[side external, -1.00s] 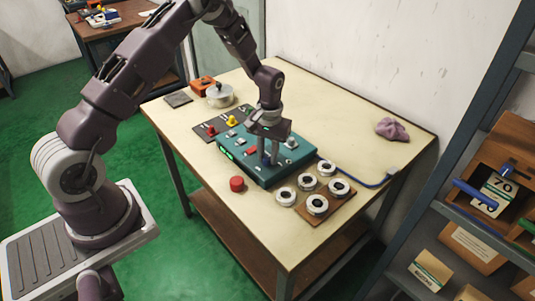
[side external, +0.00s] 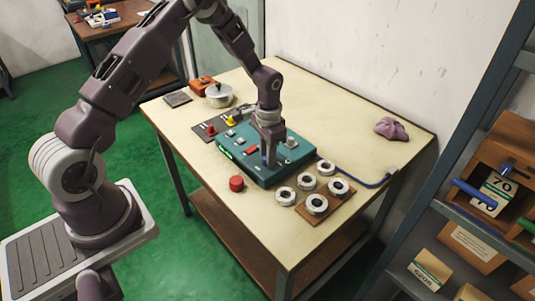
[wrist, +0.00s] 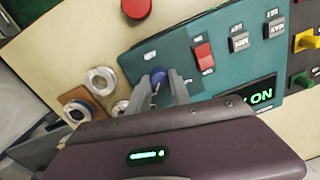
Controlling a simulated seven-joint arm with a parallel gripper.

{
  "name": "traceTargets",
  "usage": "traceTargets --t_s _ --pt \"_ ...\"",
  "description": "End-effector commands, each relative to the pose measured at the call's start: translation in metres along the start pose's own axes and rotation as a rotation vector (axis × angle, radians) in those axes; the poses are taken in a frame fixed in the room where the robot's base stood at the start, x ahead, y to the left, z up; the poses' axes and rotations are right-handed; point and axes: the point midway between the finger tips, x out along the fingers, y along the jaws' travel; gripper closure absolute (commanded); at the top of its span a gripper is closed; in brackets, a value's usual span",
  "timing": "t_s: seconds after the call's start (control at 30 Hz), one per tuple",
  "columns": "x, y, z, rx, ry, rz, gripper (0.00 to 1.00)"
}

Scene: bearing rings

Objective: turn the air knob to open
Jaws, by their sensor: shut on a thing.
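The teal control panel (side external: 290,172) lies on the table, and it fills much of the wrist view (wrist: 225,72). A blue knob (wrist: 158,74), apparently the air knob, sits near one end of the panel on a darker plate. My gripper (wrist: 167,86) points down over it, with a finger on either side, shut on the knob. In the side view my gripper (side external: 268,158) is at the panel's near part and mostly hides the knob. The label beside the knob is too small to read.
A red rocker switch (wrist: 203,56) is close beside the knob. A red round button (side external: 236,184) stands on the table in front. Several bearing rings (side external: 317,204) lie to the right, some on a brown board. A blue hose (side external: 372,184) runs at the panel's right.

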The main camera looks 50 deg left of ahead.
Motion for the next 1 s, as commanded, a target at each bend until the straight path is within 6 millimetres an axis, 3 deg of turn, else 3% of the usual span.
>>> traceTargets --t_s 0.57,0.6,0.67,1.0 --pt "-0.0006 -0.0001 0.0002 0.026 0.000 0.000 1.00" --pt "-0.0006 -0.0001 0.0002 0.025 0.000 0.000 0.68" --pt "-0.0005 -0.0001 0.0002 0.025 0.000 0.000 0.56" --pt "-0.0034 -0.0002 -0.0002 0.024 0.002 0.000 0.53"
